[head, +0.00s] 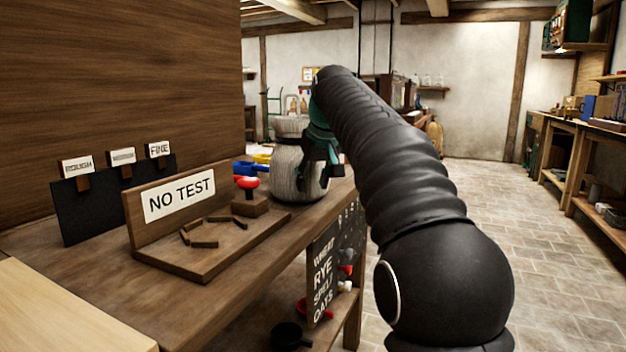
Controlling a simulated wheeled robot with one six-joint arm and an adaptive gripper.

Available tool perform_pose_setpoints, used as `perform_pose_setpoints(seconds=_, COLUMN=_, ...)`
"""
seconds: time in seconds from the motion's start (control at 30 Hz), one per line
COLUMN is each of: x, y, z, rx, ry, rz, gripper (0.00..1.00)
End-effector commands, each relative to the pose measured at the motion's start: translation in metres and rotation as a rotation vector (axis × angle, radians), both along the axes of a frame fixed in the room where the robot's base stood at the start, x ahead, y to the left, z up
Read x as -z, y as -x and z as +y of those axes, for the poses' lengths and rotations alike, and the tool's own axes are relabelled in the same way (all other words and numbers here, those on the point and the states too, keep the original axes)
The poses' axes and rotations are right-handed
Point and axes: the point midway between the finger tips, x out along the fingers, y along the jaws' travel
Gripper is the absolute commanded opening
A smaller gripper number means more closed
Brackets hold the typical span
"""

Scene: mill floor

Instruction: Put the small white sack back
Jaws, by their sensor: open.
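A small whitish-grey sack (290,172) stands upright on the wooden bench, behind and right of the "NO TEST" board. My gripper (322,178) points down at the sack's right side, with its dark fingers in front of the sack's surface. The jaws are open. One finger overlaps the sack in the picture; I cannot tell whether it touches. The far side of the sack is hidden.
The "NO TEST" board (180,200) has small wooden blocks on its base. A red knob (247,183) and blue scoop (243,167) sit left of the sack. A chalkboard (335,262) hangs on the bench's side. The stone floor (530,240) on the right is clear.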

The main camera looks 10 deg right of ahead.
Motion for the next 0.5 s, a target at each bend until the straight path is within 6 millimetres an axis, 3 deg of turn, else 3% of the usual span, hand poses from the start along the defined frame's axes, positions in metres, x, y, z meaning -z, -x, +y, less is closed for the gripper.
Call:
perform_pose_setpoints(seconds=0.23, x=-0.013, y=0.006, z=-0.001, rx=0.0, ry=0.0, rz=-0.002, gripper=0.45)
perform_pose_setpoints(seconds=0.5, x=-0.059, y=0.031, z=-0.005, rx=0.0, ry=0.0, rz=-0.004, gripper=0.45)
